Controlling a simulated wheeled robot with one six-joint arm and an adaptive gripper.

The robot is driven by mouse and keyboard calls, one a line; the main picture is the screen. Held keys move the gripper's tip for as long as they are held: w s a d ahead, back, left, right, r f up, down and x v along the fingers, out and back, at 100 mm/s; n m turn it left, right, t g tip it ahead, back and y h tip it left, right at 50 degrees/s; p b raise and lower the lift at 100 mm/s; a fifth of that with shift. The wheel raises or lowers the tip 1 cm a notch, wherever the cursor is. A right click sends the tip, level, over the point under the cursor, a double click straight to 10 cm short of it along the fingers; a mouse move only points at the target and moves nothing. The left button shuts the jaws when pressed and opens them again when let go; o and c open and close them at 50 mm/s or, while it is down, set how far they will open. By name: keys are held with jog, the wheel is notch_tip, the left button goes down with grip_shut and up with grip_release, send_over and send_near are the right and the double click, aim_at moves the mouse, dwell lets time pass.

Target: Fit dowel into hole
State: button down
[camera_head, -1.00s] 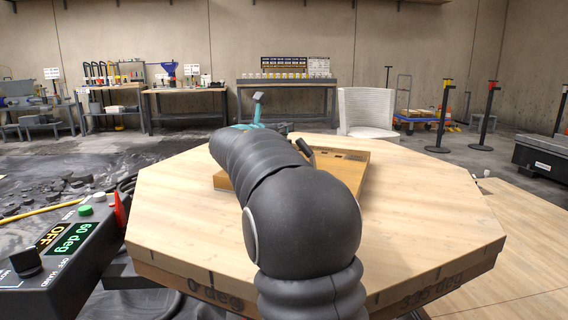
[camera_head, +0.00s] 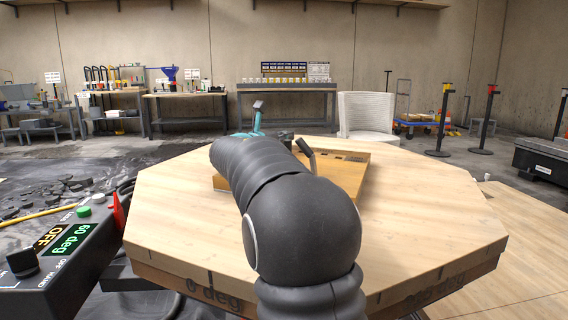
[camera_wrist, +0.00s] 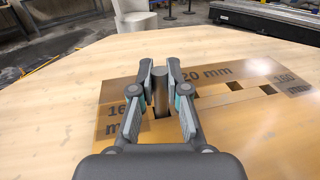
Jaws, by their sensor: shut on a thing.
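A dark dowel (camera_wrist: 161,96) stands roughly upright between the two fingers of my gripper (camera_wrist: 160,80) in the wrist view. The gripper is shut on it. The dowel's lower end is above or at the tan board, and I cannot tell whether it touches. The board (camera_wrist: 210,120) carries printed labels, "20 mm" among them. In the head view my arm covers much of the board (camera_head: 352,176) and hides the dowel.
The board lies on a wooden octagonal tabletop (camera_head: 420,205), clear around it. A control box (camera_head: 60,245) reading "60 deg" and "OFF" stands at the left. Workbenches (camera_head: 285,88) line the back wall.

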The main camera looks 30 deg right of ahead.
jog(key=shift+r+p, duration=1.5)
jog(key=shift+r, duration=0.2)
jog(key=shift+f+b, duration=1.2)
jog(key=shift+f, duration=0.6)
jog(key=shift+r, duration=0.15)
jog(key=shift+r+p, duration=1.65)
jog(key=shift+p, duration=0.05)
jog(key=shift+f, duration=0.25)
jog(key=shift+f+b, duration=0.35)
jog(key=shift+f+b, duration=0.9)
jog(key=shift+f, duration=0.3)
